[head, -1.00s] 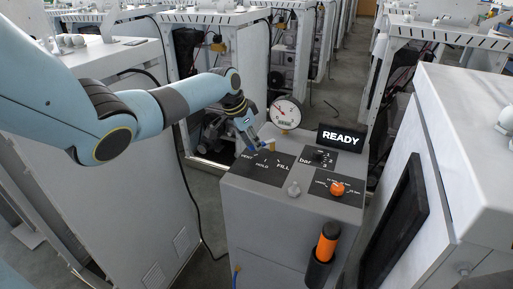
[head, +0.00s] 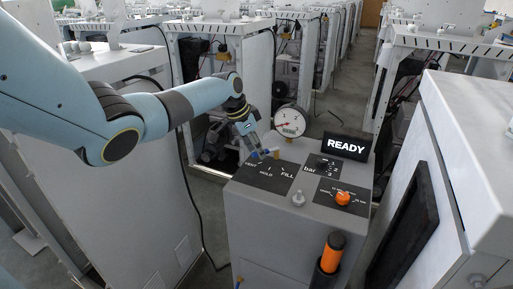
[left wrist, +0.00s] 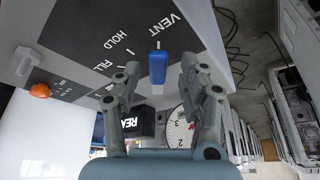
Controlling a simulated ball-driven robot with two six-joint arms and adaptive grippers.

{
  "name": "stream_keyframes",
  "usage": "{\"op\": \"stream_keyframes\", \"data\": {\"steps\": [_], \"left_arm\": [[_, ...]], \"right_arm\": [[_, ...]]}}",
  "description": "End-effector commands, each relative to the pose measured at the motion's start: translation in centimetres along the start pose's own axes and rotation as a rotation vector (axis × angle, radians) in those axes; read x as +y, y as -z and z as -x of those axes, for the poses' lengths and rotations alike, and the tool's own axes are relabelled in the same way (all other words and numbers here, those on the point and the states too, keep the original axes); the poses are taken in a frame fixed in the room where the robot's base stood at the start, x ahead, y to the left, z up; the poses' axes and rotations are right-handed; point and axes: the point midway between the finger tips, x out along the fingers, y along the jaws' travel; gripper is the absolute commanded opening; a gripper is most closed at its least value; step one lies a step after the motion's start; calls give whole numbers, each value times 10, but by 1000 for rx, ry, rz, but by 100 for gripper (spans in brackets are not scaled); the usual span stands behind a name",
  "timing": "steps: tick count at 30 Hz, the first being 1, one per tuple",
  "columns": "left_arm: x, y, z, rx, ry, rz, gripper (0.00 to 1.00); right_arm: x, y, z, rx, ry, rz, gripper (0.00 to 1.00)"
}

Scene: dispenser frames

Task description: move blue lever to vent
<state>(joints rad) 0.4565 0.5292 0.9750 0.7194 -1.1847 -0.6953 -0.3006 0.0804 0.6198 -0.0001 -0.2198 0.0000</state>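The blue lever (left wrist: 157,67) stands on the black label panel (head: 266,177) of the grey dispenser, which is marked VENT, HOLD and FILL. In the left wrist view the lever's far end lines up with the VENT mark. My left gripper (left wrist: 157,77) is open, with one finger on each side of the lever and visible gaps between. In the head view my left gripper (head: 253,148) is at the panel's far left corner and partly hides the lever. My right gripper is in neither view.
A round gauge (head: 289,122) and a READY display (head: 347,147) stand at the dispenser's back edge. An orange knob (head: 343,198) and a grey knob (head: 298,198) are nearer the front. An orange-handled tool (head: 331,252) hangs in front. White cabinets flank both sides.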

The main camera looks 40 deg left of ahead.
Motion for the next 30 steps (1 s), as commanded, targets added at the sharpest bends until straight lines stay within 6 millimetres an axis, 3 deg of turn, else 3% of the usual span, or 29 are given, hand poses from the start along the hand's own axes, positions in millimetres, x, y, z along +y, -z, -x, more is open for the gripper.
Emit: {"op": "stream_keyframes", "data": {"steps": [7, 11, 22, 30], "left_arm": [[0, 0, 1, -1, -1, 1, 42], [-1, -1, 12, 0, 1, 0, 42], [-1, -1, 90, -2, 3, -3, 42], [0, 0, 118, -1, 0, 0, 42]], "right_arm": [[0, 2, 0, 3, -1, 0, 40], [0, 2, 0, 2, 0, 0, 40], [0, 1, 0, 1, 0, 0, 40], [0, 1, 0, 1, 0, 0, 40]]}}
